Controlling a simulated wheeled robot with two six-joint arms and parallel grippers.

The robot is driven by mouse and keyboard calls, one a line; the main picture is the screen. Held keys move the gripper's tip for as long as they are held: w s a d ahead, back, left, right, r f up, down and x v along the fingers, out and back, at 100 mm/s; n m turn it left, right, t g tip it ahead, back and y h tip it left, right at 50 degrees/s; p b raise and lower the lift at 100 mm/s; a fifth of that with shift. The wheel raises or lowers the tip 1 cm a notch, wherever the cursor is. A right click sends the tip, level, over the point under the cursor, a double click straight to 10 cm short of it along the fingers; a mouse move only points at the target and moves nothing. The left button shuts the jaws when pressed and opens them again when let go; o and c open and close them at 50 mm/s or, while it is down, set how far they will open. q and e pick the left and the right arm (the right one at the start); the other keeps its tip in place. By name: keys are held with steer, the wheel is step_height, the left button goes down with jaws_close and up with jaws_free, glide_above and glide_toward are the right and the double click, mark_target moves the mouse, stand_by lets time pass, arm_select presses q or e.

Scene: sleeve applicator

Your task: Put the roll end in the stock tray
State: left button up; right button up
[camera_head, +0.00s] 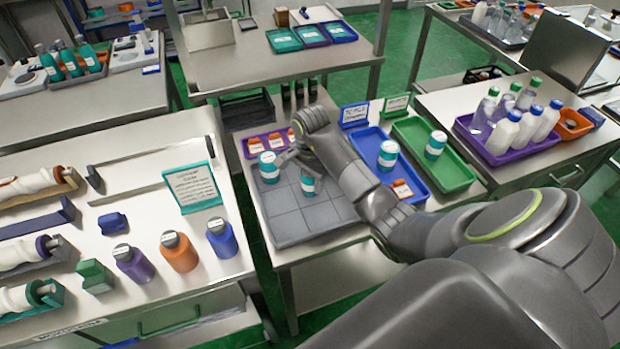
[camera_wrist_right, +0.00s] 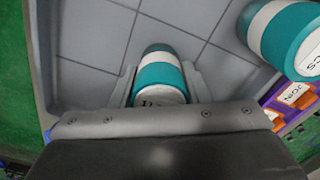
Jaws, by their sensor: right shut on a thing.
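My right gripper (camera_head: 297,163) is shut on a teal-and-white jar (camera_head: 308,184) at the grey gridded tray (camera_head: 290,228). In the right wrist view the gripper (camera_wrist_right: 160,88) has a finger on each side of the jar (camera_wrist_right: 160,72). I cannot tell whether the jar touches the tray floor. A second teal-and-white jar (camera_head: 268,170) stands in the tray to the left; it also shows in the right wrist view (camera_wrist_right: 285,35). No object is clearly recognisable as the roll end, and no tray is clearly marked as stock. My left gripper is not in view.
A purple tray (camera_head: 246,152) with orange items lies behind the grey tray. A blue tray (camera_head: 418,196) and a green tray (camera_head: 462,178) with jars lie to the right. The left table holds white rolls (camera_head: 25,252), several coloured bottles (camera_head: 178,252) and a sign (camera_head: 192,186).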

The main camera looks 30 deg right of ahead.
steer(key=shift+f, duration=0.1)
steer(key=shift+f, duration=0.15)
steer(key=o, duration=1)
steer(key=shift+r, duration=0.2)
step_height(320, 180, up, 4)
steer(key=shift+f, duration=0.1)
step_height(320, 180, up, 6)
steer(key=p, duration=0.5)
steer(key=shift+r+p, duration=1.2)
steer(key=shift+p, duration=0.05)
